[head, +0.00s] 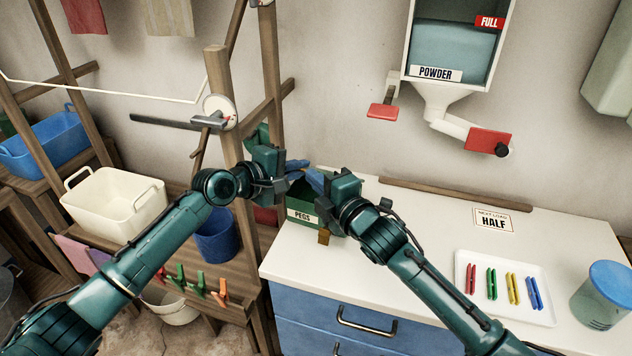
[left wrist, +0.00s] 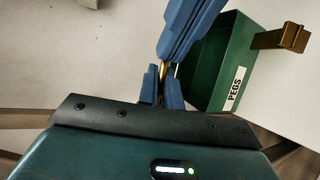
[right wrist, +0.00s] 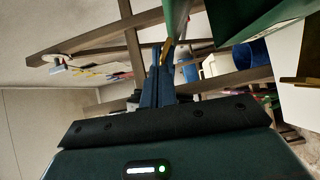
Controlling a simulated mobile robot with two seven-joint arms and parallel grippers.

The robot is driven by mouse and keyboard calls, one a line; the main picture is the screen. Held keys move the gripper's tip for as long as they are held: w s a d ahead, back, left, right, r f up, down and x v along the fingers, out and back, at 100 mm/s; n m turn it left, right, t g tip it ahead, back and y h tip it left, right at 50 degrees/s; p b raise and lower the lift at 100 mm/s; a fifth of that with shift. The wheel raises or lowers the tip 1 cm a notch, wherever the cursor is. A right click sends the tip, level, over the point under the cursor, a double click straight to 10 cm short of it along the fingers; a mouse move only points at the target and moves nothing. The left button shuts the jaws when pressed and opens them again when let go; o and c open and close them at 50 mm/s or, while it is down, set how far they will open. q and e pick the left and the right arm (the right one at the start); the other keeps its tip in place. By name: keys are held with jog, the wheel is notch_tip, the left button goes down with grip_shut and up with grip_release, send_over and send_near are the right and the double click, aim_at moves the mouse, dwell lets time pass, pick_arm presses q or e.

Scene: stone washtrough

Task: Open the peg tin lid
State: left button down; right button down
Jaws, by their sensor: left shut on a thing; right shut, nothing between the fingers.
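The green peg tin (head: 291,205), labelled PEGS, stands at the left end of the white counter. A brass clasp (head: 323,237) sticks out at its front. In the left wrist view the tin (left wrist: 212,75) looks open-topped with a dark inside; I cannot clearly make out its lid. My left gripper (head: 300,164) is above the tin's back left, shut on a thin brass-coloured piece (left wrist: 163,72); I cannot tell whether this belongs to the lid. My right gripper (head: 311,178) is shut and empty, over the tin, its fingers close beside the left ones.
A white tray (head: 463,279) with several coloured pegs lies right on the counter (head: 400,235), near a blue-lidded jar (head: 600,300). A powder dispenser (head: 440,100) hangs behind. A wooden post (head: 228,110) stands close to my left gripper. The counter's middle is clear.

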pick_arm(q)
jog(key=shift+d, duration=0.1)
pick_arm(e)
jog(key=shift+w+d+r, duration=0.3)
jog(key=shift+w, duration=0.25)
pick_arm(q)
jog(key=c, duration=1.6)
grip_release()
jog(key=shift+s, duration=0.1)
pick_arm(e)
jog(key=shift+a, duration=0.1)
jog(key=shift+s, duration=0.1)
